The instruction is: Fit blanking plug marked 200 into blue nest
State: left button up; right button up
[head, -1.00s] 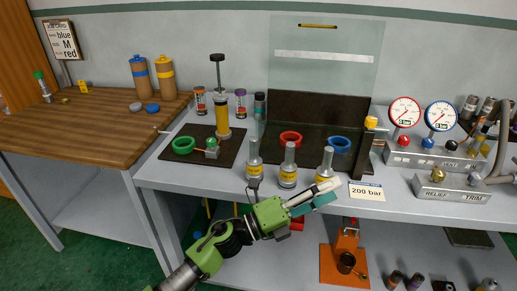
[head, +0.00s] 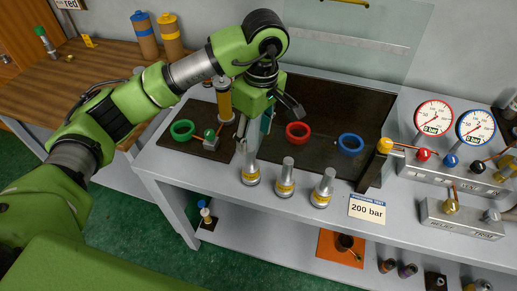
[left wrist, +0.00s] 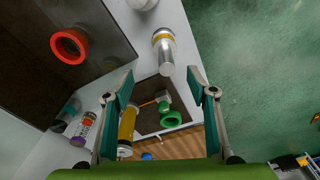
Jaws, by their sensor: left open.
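Three silver plugs with yellow bands stand upright along the bench's front: a left one (head: 250,172), a middle one (head: 285,180) and a right one (head: 322,190). I cannot read their markings. The blue nest (head: 350,144) is an empty-looking ring on the dark mat, right of the red nest (head: 297,134). My left gripper (head: 266,122) is above the left plug and partly hides its upper part. In the left wrist view its fingers (left wrist: 160,74) are spread, with a silver plug (left wrist: 165,55) just beyond the tips and nothing held. My right gripper is not seen.

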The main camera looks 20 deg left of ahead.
aim_at(249, 167)
pick_arm(q)
jog(key=shift+w+a, duration=0.1)
jog(key=shift+a, duration=0.15)
jog(key=f, duration=0.1)
jog(key=s+f, duration=0.1)
jog(key=f+p, duration=0.1)
jog(key=shift+s+a+f, duration=0.1)
jog(key=shift+s+a, duration=0.1)
jog(key=shift+s, duration=0.05)
jog(key=f, duration=0.2)
jog(key=w+f, duration=0.1)
jog(key=f, duration=0.1)
jog(key=shift+a+f+p, duration=0.2)
jog(key=shift+f+p, duration=0.05)
jog(key=shift+p, duration=0.1)
jog(key=shift+s+f+p, duration=0.25)
jog(key=shift+f+p, duration=0.25)
jog(key=shift+p, duration=0.1)
notch_tip(249, 167, down, 4)
jog(key=shift+w+a+r+p, duration=0.1)
jog(key=shift+r+p, duration=0.15)
jog(key=shift+p, duration=0.5)
jog(key=shift+f, duration=0.35)
jog(key=c, duration=1.4)
